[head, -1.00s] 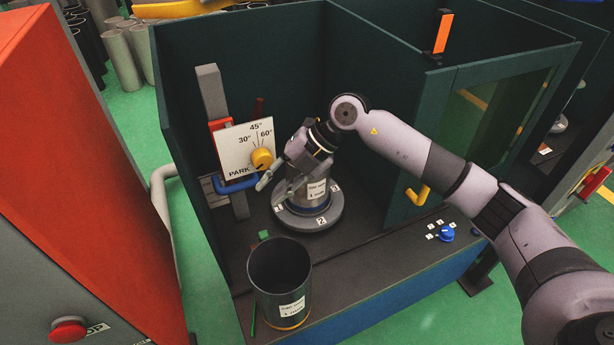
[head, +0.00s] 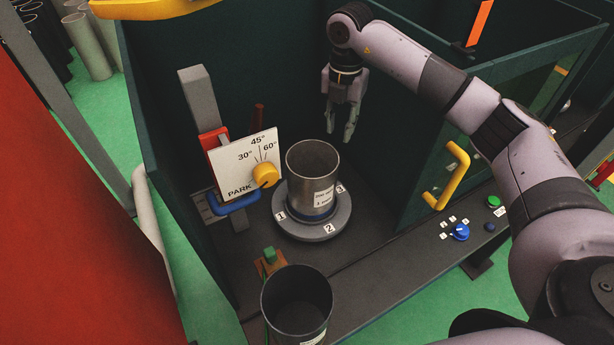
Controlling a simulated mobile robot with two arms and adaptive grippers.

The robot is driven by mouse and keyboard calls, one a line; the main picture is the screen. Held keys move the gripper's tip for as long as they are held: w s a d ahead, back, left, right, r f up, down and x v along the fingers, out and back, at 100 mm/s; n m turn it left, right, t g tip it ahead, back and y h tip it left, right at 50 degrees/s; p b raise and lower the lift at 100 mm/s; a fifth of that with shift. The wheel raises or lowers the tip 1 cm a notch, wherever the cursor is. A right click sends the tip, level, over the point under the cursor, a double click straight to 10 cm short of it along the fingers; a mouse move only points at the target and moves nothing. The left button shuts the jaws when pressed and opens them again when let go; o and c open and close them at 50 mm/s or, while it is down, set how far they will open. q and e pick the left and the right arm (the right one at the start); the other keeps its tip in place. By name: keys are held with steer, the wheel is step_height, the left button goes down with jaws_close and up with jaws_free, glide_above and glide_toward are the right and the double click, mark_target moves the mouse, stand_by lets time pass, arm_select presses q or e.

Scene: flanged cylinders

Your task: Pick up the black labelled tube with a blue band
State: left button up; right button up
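A black, open-topped tube (head: 283,318) stands at the front of the bench. A white label shows low on its front; its base is cut off by the frame's bottom edge, so no band shows on it now. A grey metallic tube (head: 310,175) with a white label stands upright on the round turntable (head: 300,230), with a dark blue band around its foot. My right gripper (head: 340,137) points down, empty and open, above and behind the grey tube, apart from both tubes. My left gripper is out of view.
A dial plate with a yellow knob (head: 265,175) stands left of the turntable. A green block (head: 269,255) sits behind the black tube. Dark green walls enclose the bench, with a yellow-handled door (head: 458,170) at right. A blue knob (head: 459,232) is on the front ledge.

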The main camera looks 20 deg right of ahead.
mark_target(312, 182)
steer(key=f+b, duration=0.6)
steer(key=f, duration=0.4)
steer(key=shift+s, duration=0.2)
steer(key=shift+s+f+b, duration=0.1)
steer(key=shift+f+b, duration=0.5)
steer(key=shift+f, duration=0.05)
arm_select(q)
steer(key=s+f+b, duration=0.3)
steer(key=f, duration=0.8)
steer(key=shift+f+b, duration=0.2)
steer(key=shift+b, duration=0.1)
arm_select(e)
step_height(312, 182, down, 5)
steer(key=shift+f, duration=0.1)
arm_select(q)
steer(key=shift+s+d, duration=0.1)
arm_select(e)
jaws_close()
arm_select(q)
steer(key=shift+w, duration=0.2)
